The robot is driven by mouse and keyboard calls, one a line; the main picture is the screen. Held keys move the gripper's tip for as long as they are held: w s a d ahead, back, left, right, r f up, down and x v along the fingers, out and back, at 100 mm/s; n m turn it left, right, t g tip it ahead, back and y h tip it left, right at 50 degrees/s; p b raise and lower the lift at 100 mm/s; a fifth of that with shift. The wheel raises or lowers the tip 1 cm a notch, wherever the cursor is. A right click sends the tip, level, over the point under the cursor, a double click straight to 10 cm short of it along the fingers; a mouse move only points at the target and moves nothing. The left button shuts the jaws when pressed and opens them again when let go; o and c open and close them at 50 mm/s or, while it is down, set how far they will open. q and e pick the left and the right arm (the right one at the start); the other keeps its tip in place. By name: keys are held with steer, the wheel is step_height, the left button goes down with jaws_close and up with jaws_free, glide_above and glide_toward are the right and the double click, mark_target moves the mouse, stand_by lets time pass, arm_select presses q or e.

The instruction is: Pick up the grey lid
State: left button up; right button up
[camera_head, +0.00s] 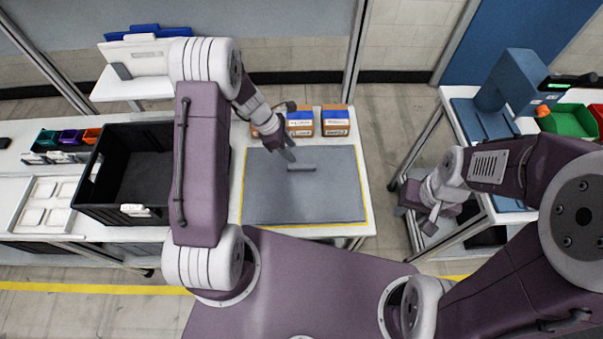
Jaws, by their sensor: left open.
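A small grey bar-shaped piece (302,168), which may be the grey lid, lies on the grey mat (335,200) with a yellow border. It is small and hard to make out against the mat. My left gripper (288,154) is open just above and to the left of the grey piece, fingers pointing down towards the mat. I cannot tell if it touches the piece. My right gripper (431,222) hangs low beside the right-hand bench, away from the mat. Its finger gap is too small to read.
Several small boxes with blue and orange parts (335,121) stand behind the mat. A black crate (90,205) is on the left bench beside a white tray (45,204) and small coloured bins (70,138). A blue machine (515,85) and green bin (568,121) are at right.

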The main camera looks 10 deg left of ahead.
mark_target(301, 166)
arm_select(q)
steer(key=shift+s+a+f, duration=0.1)
steer(key=shift+s+a, duration=0.15)
steer(key=shift+s, duration=0.15)
steer(key=x, duration=0.3)
steer(key=shift+s+d+f, duration=0.15)
steer(key=shift+d, duration=0.1)
steer(key=shift+w+f, duration=0.2)
steer(key=shift+f, duration=0.15)
steer(key=p+x, duration=0.1)
steer(key=x, duration=0.3)
steer(key=shift+s+d, duration=0.1)
steer(key=shift+d, duration=0.15)
steer(key=shift+d+f, duration=0.1)
steer(key=shift+f, duration=0.35)
arm_select(e)
step_height(301, 166, up, 2)
steer(key=shift+d+r, duration=0.1)
arm_select(q)
jaws_close()
